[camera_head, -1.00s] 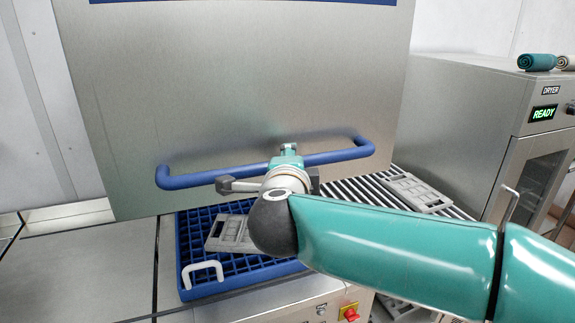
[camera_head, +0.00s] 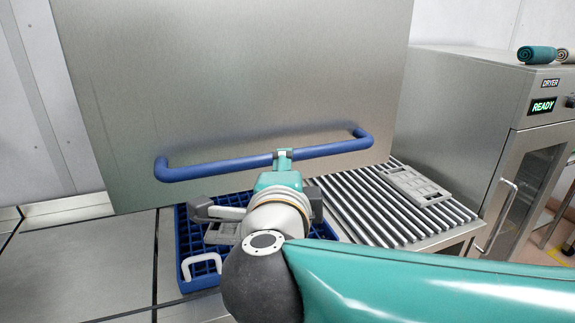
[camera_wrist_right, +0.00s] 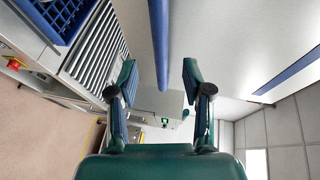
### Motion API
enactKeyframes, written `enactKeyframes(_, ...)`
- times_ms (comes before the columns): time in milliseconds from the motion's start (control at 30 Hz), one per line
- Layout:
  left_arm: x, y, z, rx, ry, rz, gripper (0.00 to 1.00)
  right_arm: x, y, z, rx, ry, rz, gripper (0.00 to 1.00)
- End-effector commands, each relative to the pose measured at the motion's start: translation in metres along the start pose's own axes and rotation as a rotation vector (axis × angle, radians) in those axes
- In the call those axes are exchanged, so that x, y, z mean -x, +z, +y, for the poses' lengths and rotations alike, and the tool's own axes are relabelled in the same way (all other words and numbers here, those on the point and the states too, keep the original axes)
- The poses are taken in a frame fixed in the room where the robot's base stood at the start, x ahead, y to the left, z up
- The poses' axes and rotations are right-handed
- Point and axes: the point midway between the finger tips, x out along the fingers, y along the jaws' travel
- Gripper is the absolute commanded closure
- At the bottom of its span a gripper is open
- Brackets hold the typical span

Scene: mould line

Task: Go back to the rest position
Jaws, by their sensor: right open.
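My right gripper (camera_head: 283,155) is open at the middle of the blue bar handle (camera_head: 205,169) on a large steel hood (camera_head: 240,80). In the right wrist view, the blue bar (camera_wrist_right: 158,35) runs between the two spread fingers of the gripper (camera_wrist_right: 158,75), with clear gaps on both sides. I cannot tell how far the fingertips are from the bar in depth. The hood stands raised above a blue basket (camera_head: 184,250). My left gripper is not in view.
A grey moulded tray (camera_head: 222,233) in the basket is mostly hidden by my wrist. A roller conveyor (camera_head: 375,210) bears another grey tray (camera_head: 417,186). The dryer (camera_head: 470,120) reads READY, with rolled cloths (camera_head: 537,55) on top. The left steel counter (camera_head: 80,265) is clear.

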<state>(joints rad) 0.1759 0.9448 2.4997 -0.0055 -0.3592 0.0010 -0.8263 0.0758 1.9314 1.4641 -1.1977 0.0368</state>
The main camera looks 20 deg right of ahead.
Motion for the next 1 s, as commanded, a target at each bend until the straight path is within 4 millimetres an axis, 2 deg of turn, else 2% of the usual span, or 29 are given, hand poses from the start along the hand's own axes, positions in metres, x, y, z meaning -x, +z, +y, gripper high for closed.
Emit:
enactKeyframes(100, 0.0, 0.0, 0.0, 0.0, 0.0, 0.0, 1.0, 0.013, 0.001, 0.0, 0.001, -0.001, -0.002, 0.5)
enactKeyframes(267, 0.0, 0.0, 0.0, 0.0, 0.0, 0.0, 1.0, 0.018, 0.0, 0.001, 0.001, 0.0, 0.0, 0.5)
enactKeyframes(533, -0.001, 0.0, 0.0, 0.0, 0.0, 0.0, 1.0, 0.017, -0.001, 0.001, 0.001, 0.001, 0.003, 0.5)
enactKeyframes(667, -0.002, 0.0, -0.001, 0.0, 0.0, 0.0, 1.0, 0.003, -0.012, 0.009, 0.006, 0.021, 0.042, 0.5)
enactKeyframes(767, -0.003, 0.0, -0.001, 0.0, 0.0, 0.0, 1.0, -0.026, -0.023, 0.034, 0.043, 0.071, 0.111, 0.5)
enactKeyframes(833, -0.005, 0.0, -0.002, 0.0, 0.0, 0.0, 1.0, -0.051, -0.033, 0.063, 0.089, 0.125, 0.171, 0.5)
enactKeyframes(967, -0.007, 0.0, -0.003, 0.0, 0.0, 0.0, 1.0, -0.104, -0.059, 0.139, 0.25, 0.229, 0.277, 0.5)
enactKeyframes(1000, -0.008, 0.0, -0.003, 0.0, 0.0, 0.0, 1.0, -0.12, -0.067, 0.165, 0.313, 0.257, 0.291, 0.5)
